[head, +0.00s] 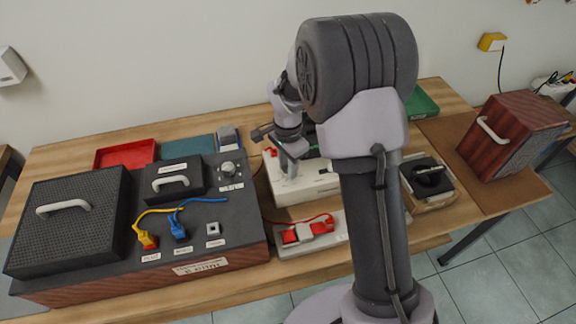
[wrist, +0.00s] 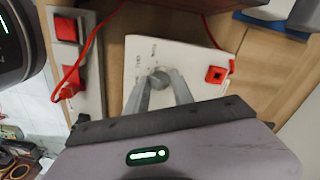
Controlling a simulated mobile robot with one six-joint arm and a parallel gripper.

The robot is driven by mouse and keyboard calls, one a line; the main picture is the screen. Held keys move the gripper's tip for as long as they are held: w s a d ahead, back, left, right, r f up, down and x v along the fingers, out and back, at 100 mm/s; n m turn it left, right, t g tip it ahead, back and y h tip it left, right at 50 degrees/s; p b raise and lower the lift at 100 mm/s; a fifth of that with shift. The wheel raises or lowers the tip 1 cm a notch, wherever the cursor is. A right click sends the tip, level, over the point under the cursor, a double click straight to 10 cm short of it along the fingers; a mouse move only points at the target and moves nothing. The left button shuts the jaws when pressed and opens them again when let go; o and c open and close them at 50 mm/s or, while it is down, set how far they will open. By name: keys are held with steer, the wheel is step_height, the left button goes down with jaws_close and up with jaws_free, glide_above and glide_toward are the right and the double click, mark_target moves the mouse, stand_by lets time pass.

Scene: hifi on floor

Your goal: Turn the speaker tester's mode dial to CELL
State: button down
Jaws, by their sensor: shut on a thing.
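The speaker tester is a white box (head: 308,187) in the middle of the bench, partly hidden by my arm in the head view. In the wrist view the tester (wrist: 200,58) shows a grey mode dial (wrist: 159,77) with small markings around it, too blurred to read. My gripper (wrist: 160,86) points down at the dial, its two fingers closed on the dial's sides. In the head view my gripper (head: 289,165) is over the tester's left part, and the dial is hidden there. Which marking the dial points to cannot be told.
A dark speaker cabinet (head: 100,268) with its own knob (head: 229,169) stands left. A wooden speaker (head: 512,135) stands right.

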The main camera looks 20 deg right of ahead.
steer(key=c, duration=1.1)
jaws_free()
step_height(320, 180, up, 18)
steer(key=p, duration=0.6)
steer(key=shift+f+p, duration=0.25)
steer(key=shift+p, duration=0.05)
steer(key=shift+r, duration=0.1)
